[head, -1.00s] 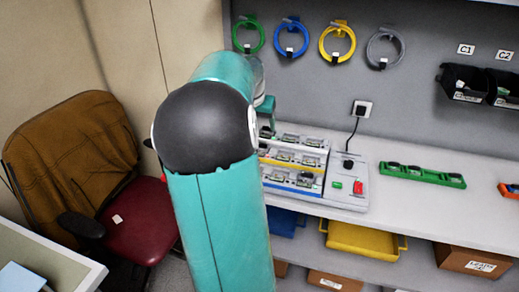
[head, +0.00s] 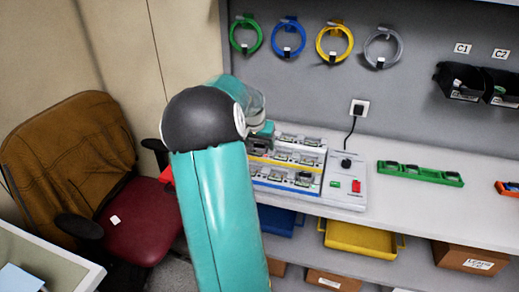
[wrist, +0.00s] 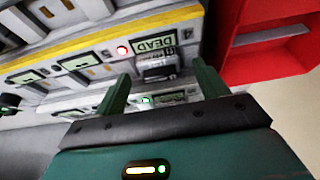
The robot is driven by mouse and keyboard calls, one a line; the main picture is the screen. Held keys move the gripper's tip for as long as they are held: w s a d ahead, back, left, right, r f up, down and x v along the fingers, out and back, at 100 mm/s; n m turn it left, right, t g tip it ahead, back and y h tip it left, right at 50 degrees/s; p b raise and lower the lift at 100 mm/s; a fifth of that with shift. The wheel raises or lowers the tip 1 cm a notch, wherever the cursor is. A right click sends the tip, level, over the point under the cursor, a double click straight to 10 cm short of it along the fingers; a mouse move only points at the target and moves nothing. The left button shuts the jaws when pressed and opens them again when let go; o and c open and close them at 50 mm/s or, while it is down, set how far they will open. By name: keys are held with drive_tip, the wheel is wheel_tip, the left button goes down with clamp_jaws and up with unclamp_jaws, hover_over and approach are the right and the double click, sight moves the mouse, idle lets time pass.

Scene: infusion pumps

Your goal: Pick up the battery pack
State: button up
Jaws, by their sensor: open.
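The charging rack (head: 290,160) stands on the bench with several bays in stepped rows, holding small packs. In the wrist view, a dark block with a pale label (wrist: 158,72) sits in a bay beside a display reading DEAD (wrist: 155,43); it looks like a battery pack. A red light is lit by that display. My gripper (wrist: 160,70) is open and empty, its two green fingers reaching toward the rack on either side of that block. I cannot tell how far apart in depth they are. In the head view my arm hides the fingers.
A red bin (wrist: 262,50) is close to the right finger in the wrist view. The rack's control box (head: 346,180) has a cord to a wall socket. A green tray (head: 420,172) lies further right, with clear bench between. A chair (head: 140,215) stands at left.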

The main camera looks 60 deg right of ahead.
drive_tip(key=c, duration=1.1)
drive_tip(key=shift+r, duration=0.1)
